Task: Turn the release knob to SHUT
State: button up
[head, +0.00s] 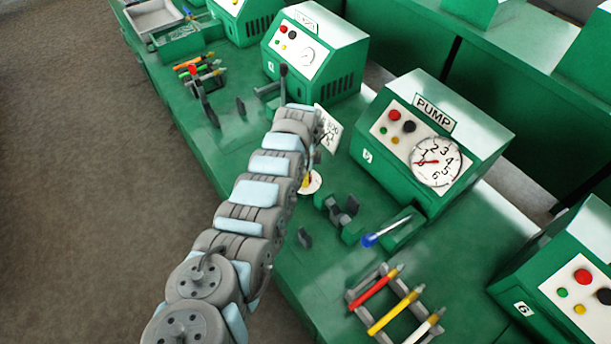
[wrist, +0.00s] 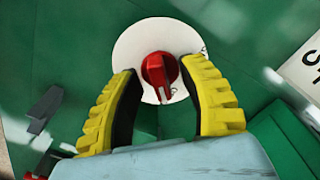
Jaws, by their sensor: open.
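The release knob (wrist: 158,70) is red with a raised ridge and sits on a round white disc (wrist: 128,47). A pale mark on the ridge points down in the wrist view. My gripper (wrist: 160,76) has yellow ribbed fingers, open, one on each side of the knob, with visible gaps to it. In the head view the disc (head: 314,184) shows partly beside my gripper (head: 305,181), and my arm hides the knob. Any SHUT marking on the disc is too small or hidden to read.
A white sign (head: 327,130) stands beside the disc; its lettering is cut off in the wrist view. The PUMP box (head: 450,115) with a dial stands to the right.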

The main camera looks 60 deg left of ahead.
grip_shut()
jog(key=shift+w+d+n, duration=0.1)
jog(key=shift+n, duration=0.2)
dwell(0.3)
jog(key=n+p, duration=0.1)
jog(key=n, duration=0.1)
jog(key=shift+n+p, duration=0.3)
jog(key=shift+p, duration=0.1)
jog(key=n, duration=0.5)
jog(key=shift+f+n, duration=0.1)
jog(key=shift+n, duration=0.2)
jog(key=n, duration=0.5)
jog(key=shift+b, duration=0.35)
jog(key=shift+n+b, duration=0.6)
jog(key=shift+n, duration=1.4)
